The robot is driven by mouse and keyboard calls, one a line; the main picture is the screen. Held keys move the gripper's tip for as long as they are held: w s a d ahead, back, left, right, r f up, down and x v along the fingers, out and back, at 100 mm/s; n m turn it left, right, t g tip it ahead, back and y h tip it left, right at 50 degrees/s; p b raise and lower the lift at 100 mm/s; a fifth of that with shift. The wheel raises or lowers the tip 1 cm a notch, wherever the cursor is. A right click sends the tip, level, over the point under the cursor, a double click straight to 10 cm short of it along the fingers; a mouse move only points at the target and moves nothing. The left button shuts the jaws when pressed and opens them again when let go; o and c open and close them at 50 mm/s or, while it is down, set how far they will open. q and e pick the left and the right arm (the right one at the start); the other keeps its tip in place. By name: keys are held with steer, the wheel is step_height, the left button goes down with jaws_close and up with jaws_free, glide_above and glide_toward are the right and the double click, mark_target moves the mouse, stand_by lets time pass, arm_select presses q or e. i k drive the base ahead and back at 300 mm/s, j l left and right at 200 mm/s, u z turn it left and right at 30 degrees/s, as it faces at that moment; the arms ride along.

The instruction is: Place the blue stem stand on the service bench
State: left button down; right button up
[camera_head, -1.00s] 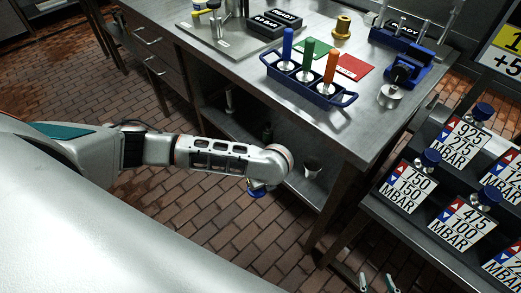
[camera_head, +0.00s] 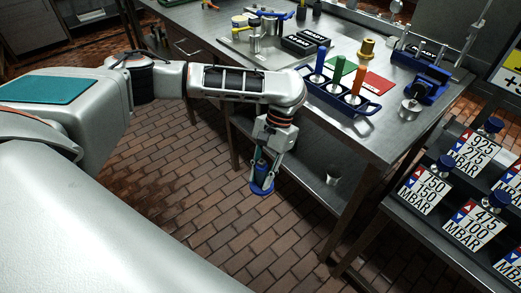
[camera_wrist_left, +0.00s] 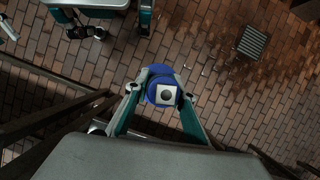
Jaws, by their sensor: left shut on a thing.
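The blue stem stand, a round blue piece with a pale square top and dark hole (camera_wrist_left: 165,95), is between the fingers of my left gripper (camera_wrist_left: 160,104). In the head view its blue disc (camera_head: 262,188) shows at the fingertips of the left gripper (camera_head: 263,172), which points down. The gripper is shut on it and holds it above the brick floor, in front of the bench's near edge. The service bench (camera_head: 385,135) is a steel table at upper right, its top higher in the picture than the held stand. My right gripper is not clearly in view.
A blue rack (camera_head: 340,101) with blue, green and orange stems stands near the bench's front edge. Black blocks (camera_head: 305,42), green and red mats and a blue vise (camera_head: 430,85) occupy the top. Pressure signs (camera_head: 475,150) stand on a lower table at right.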

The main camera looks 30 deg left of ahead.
mark_target(207, 18)
steer(key=i+j+z, duration=0.1)
steer(key=j, duration=0.8)
steer(key=i+j+z, duration=0.15)
steer(key=j, duration=0.75)
steer(key=i+j+z, duration=0.1)
steer(key=j, duration=0.85)
steer(key=i+j+z, duration=0.1)
steer(key=j, duration=0.8)
